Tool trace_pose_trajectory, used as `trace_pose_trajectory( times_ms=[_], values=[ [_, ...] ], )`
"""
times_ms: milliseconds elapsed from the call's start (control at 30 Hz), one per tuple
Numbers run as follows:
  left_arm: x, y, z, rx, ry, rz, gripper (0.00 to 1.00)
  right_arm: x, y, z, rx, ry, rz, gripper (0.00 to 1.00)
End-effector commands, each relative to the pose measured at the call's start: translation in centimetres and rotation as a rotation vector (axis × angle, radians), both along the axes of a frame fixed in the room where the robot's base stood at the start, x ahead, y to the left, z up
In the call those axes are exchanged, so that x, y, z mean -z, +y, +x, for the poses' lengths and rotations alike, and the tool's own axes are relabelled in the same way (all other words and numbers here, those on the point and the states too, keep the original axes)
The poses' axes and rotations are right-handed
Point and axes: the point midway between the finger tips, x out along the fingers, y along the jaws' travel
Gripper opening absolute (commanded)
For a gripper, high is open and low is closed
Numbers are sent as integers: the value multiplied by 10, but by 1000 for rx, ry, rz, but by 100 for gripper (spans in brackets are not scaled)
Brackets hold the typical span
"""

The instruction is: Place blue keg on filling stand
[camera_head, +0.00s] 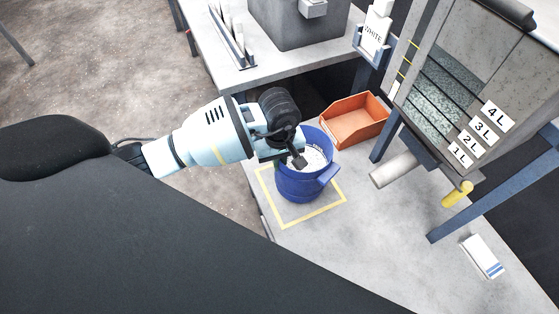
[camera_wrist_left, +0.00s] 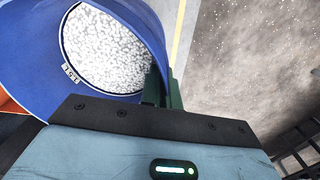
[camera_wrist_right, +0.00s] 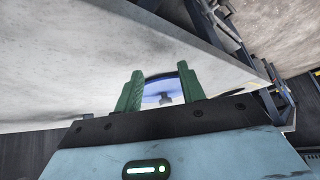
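The blue keg (camera_head: 302,188), filled with white granules, stands upright at the yellow outlined square (camera_head: 318,219) on the grey table. In the left wrist view the keg (camera_wrist_left: 36,55) fills the upper left. My left gripper (camera_head: 297,160) is at the keg's rim; in its wrist view the fingers (camera_wrist_left: 163,88) sit close together with the keg wall between them. My right gripper (camera_wrist_right: 160,92) has its fingers apart; a small blue and pale shape shows between them, which I cannot identify. The right gripper does not show in the head view. I cannot tell which part is the filling stand.
A hopper (camera_head: 452,85) marked 1L to 4L stands on blue legs at the right, with a grey spout (camera_head: 393,170) and yellow handle (camera_head: 457,194). An orange bin (camera_head: 354,121) is behind the keg. A white box (camera_head: 483,256) lies at lower right. The table front is clear.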

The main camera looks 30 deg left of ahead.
Motion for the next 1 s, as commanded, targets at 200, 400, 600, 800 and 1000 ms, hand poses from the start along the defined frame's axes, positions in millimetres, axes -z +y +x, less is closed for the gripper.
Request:
trace_pose_trajectory(
  times_ms=[200, 400, 600, 800, 1000],
  values=[
    [16, -2, 2, 0, -7, -4, 0, -1, 0, 0, 0, 0, 0, 39],
    [18, -1, 2, 0, -8, -4, 0, -1, 0, 0, 0, 0, 0, 39],
    [20, -1, 2, 0, -8, -4, 0, 1, 0, -1, 0, 2, 0, 39],
    [23, 0, -1, 0, 0, 0, 22, 1, 0, 0, 0, 1, 0, 39],
    [24, 0, -1, 0, 1, 1, 25, 1, 0, 0, 0, 0, 0, 39]
  ],
)
